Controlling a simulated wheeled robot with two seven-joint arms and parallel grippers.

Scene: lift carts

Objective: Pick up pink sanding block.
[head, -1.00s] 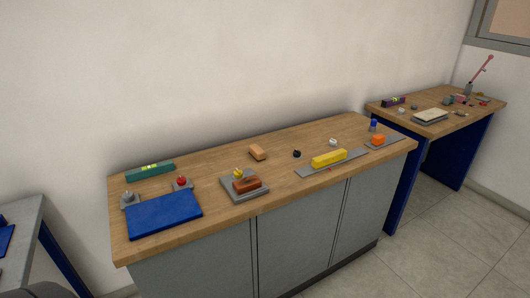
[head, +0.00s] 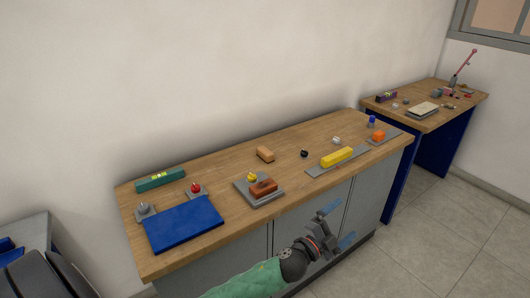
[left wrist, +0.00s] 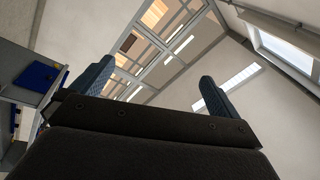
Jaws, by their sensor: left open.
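I cannot pick out the pink sanding block for certain. Small pinkish items (head: 449,93) lie on the far bench at the right in the head view, too small to tell apart. On the near bench are a tan block (head: 265,154) and a brick-red block (head: 263,187) on a grey plate (head: 272,201). My left gripper (head: 338,224) is open and empty in front of the near bench's front edge, far from the pinkish items. Its two fingers also show apart in the left wrist view (left wrist: 152,88). My right gripper is not in view.
The near bench (head: 222,163) also holds a blue mat (head: 184,223), a green level (head: 160,180), a yellow block (head: 337,157) and several small knobs. The far bench (head: 398,118) bears a pale slab (head: 423,109) and a purple level (head: 386,97). Open floor (head: 440,235) lies at the right.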

